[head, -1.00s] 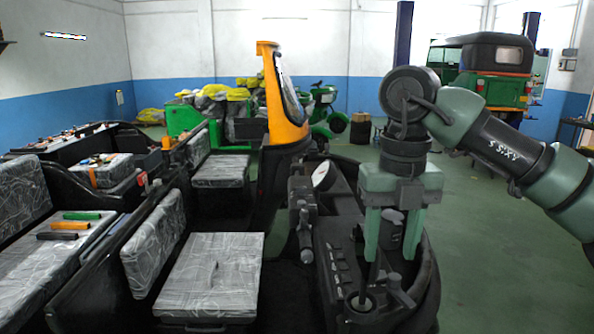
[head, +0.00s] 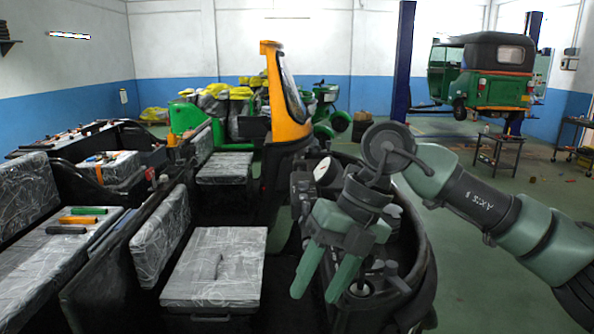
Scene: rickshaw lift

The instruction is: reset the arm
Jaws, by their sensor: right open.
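My right arm comes in from the right side of the head view. Its gripper (head: 325,277) points down and to the left, with its two green fingers apart and nothing between them. The fingers are over the front edge of the rickshaw's dark dash (head: 412,285), where levers and a round dial (head: 327,171) show. I cannot tell whether a fingertip touches anything there. My left gripper is not in view.
A grey patterned seat (head: 218,262) lies left of the gripper. An orange windshield frame (head: 288,100) stands behind it. Screwdriver-like tools (head: 83,219) lie on the far left seat. A green rickshaw (head: 483,75) is raised at the back right, with open floor (head: 470,215) before it.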

